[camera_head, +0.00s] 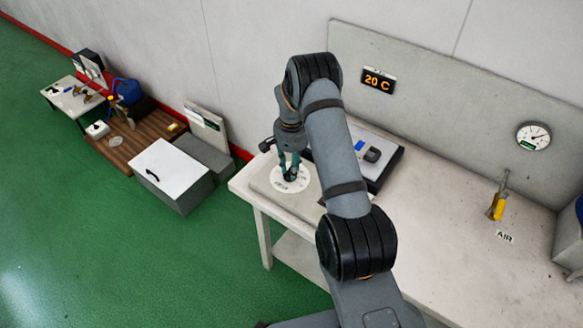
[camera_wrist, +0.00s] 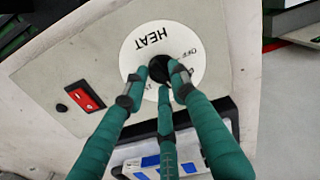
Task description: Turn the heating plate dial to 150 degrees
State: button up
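The heating plate control is a beige panel (camera_wrist: 88,60) with a round white dial face (camera_wrist: 192,42) marked HEAT and OFF; other markings are partly hidden. A black knob (camera_wrist: 157,66) sits at the middle of the dial face. My gripper (camera_wrist: 160,76) has green fingers, and their tips are around the knob and look closed on it. In the head view my gripper (camera_head: 290,172) points down over the white dial face (camera_head: 283,183) at the table's left end. The wall display (camera_head: 378,81) reads 20 C.
A red rocker switch (camera_wrist: 86,95) is beside the dial. A dark tray with a blue item (camera_head: 361,146) stands behind the plate. A yellow-handled tool (camera_head: 497,205) and a round gauge (camera_head: 533,136) are at the right. The table's middle right is clear.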

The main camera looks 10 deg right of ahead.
grip_shut()
jog(key=shift+f+m+b, duration=0.15)
jog(key=shift+m+b, duration=0.25)
jog(key=shift+b, duration=0.2)
jog(key=shift+f+m+b, duration=0.1)
jog(key=shift+m+b, duration=0.5)
jog(key=shift+b, duration=0.2)
jog(key=m+b, duration=0.4)
jog(key=shift+a+b, duration=0.15)
jog(key=shift+b, duration=0.2)
jog(key=m+b, duration=0.4)
jog(key=m, duration=0.1)
jog(key=shift+s+a+m, duration=0.1)
jog(key=shift+m, duration=0.3)
jog(key=shift+r+m+b, duration=0.15)
jog(key=shift+m+b, duration=0.65)
jog(key=shift+m, duration=0.2)
jog(key=shift+r+m+b, duration=0.1)
jog(key=shift+m+b, duration=0.65)
jog(key=shift+m, duration=0.25)
